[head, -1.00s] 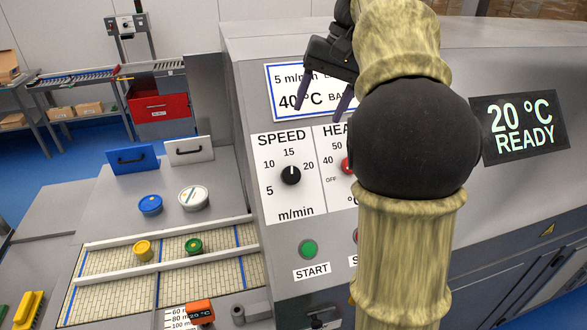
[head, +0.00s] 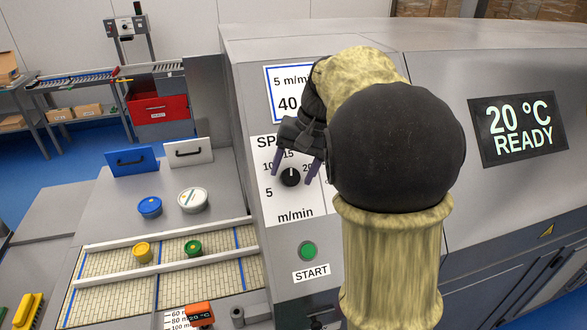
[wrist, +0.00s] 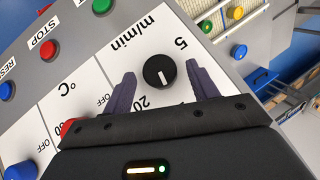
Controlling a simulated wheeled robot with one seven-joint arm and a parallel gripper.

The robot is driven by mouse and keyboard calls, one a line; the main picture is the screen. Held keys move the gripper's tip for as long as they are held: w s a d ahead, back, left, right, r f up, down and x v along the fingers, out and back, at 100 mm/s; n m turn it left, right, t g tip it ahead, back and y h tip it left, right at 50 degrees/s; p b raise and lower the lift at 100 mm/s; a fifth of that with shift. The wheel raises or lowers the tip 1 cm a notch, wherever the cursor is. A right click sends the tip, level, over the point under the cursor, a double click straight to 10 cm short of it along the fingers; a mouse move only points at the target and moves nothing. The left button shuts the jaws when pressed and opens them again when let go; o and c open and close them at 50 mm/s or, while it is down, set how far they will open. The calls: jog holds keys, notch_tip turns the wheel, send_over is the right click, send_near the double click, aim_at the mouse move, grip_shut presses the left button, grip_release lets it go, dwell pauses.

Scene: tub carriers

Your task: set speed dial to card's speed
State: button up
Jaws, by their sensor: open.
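The black speed dial (head: 291,177) sits on a white scale plate (head: 295,208) marked 5, 10, 15, 20 m/min. Its white pointer stands near 15; the dial also shows in the wrist view (wrist: 160,71). The card (head: 288,84) above reads 5 m/min and 40, the rest hidden by my arm. My gripper (head: 293,173) is open in front of the dial. In the wrist view its two purple fingers (wrist: 160,76) stand on either side of the dial, with a gap on each side.
A green START button (head: 308,251) is below the dial. A red knob (wrist: 69,128) on the neighbouring °C scale is partly behind my gripper in the wrist view. The display (head: 519,128) reads 20 °C READY. Several tubs, such as a blue one (head: 150,206), stand at left.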

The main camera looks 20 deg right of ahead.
jog(key=shift+a+f, duration=0.15)
jog(key=shift+f, duration=0.2)
jog(key=c, duration=1)
